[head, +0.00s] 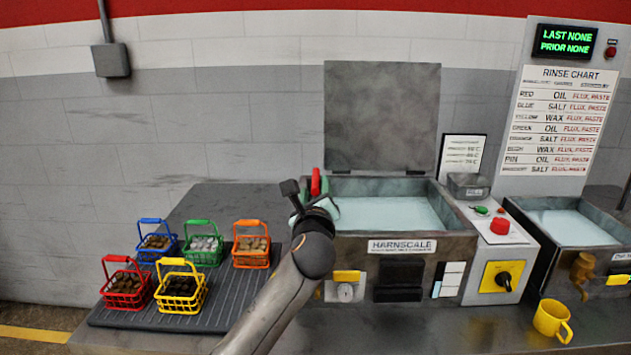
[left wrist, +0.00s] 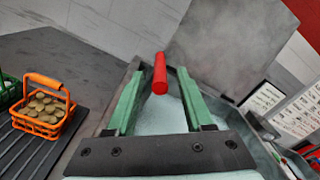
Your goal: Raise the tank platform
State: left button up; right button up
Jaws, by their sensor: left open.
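The tank (head: 390,213), labelled HARNSCALE, is open with its lid (head: 382,117) raised and pale liquid inside. A red handle (head: 316,182) stands at the tank's left rear side. It also shows in the left wrist view (left wrist: 159,78), between and beyond the green fingers. My left gripper (head: 306,195) is open over the tank's left edge, close to the red handle, with nothing held. Whether the fingers touch the handle I cannot tell. The platform itself cannot be made out under the liquid. My right gripper is not in view.
Several baskets of parts, including an orange one (head: 251,246), a yellow one (head: 181,287) and a red one (head: 126,284), stand on a ribbed mat (head: 225,318) at left. A control panel (head: 497,226), a second tank (head: 573,226) and a yellow mug (head: 550,319) are at right.

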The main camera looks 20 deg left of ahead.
aim_at(316, 177)
pick_arm(q)
jog(key=shift+x, duration=2.4)
grip_shut()
jog(key=shift+d+r, duration=0.1)
